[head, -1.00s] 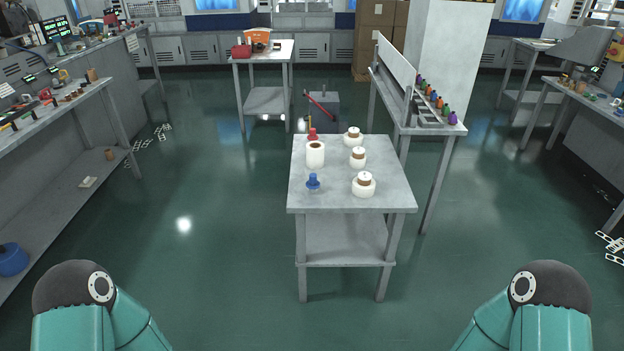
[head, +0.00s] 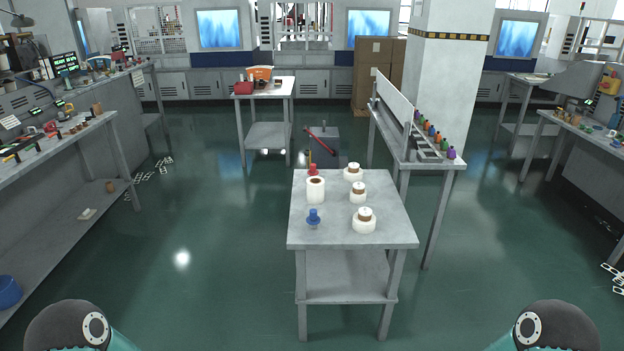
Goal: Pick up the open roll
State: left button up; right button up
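A white roll with an open, dark centre (head: 316,189) stands upright at the left side of the small grey table (head: 390,233). Three other white rolls with brown, plugged-looking tops stand along the right: a back roll (head: 353,174), a middle roll (head: 358,195) and a front roll (head: 364,224). A blue knobbed piece (head: 313,218) is in front of the open roll, and a red piece (head: 313,170) is just behind it. My arms show only at the bottom corners, well short of the table. Neither gripper is in view.
A side bench (head: 455,166) with a row of coloured bottles stands right behind the table. A grey box with a red-handled tool (head: 322,142) is behind it. Workbenches line the left (head: 60,140) and right. The green floor in front is clear.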

aim_at(315, 185)
jog(key=z, duration=1.85)
jog(key=i, duration=0.1)
jog(key=u, duration=3.25)
jog(key=i, duration=0.15)
jog(key=u, duration=0.1)
jog(key=i, duration=3.65)
jog(key=z, duration=2.25)
